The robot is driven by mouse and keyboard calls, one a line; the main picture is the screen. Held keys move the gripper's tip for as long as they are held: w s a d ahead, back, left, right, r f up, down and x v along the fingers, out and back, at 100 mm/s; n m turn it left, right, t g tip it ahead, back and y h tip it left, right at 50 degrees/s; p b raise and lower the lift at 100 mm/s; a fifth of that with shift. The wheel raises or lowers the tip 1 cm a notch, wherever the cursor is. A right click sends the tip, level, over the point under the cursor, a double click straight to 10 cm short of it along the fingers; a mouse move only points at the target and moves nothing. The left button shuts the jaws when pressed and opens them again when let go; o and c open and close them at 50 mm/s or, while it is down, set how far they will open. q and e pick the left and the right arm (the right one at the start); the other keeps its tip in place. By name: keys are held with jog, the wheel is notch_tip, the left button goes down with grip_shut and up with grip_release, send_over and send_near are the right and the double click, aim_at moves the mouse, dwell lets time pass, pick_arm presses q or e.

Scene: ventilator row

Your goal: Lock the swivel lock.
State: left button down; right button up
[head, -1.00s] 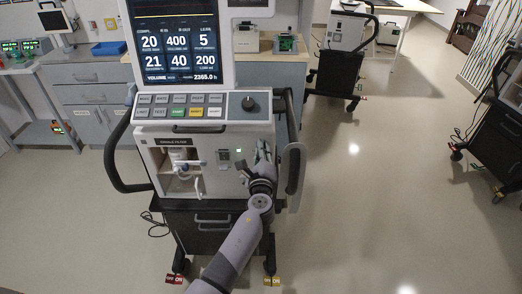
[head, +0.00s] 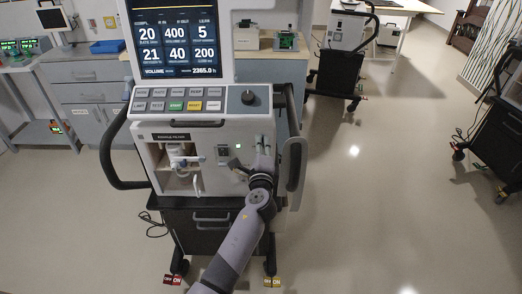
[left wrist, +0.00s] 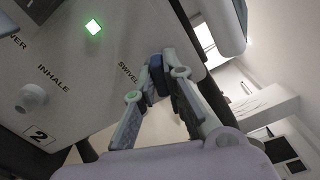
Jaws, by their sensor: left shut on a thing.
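The ventilator (head: 205,165) stands in front of me in the head view, its front panel facing me. My left gripper (head: 258,168) is at the right part of that panel. In the left wrist view the left gripper (left wrist: 158,72) is shut on a small dark blue piece (left wrist: 156,62), beside the printed word SWIVEL. I take this piece for the swivel lock. The fingers hide most of it, so I cannot tell how far it is turned. My right gripper is in neither view.
A side handle (head: 295,160) stands close to the right of my gripper.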

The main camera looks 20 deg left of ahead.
pick_arm(q)
jog(key=shift+f+n+b, duration=0.1)
jog(key=shift+n+b, duration=1.4)
jog(key=shift+n, duration=0.4)
jog(key=c, duration=1.7)
grip_release()
jog(key=shift+o, duration=0.2)
jog(key=shift+s, duration=0.1)
jog(key=v, duration=0.7)
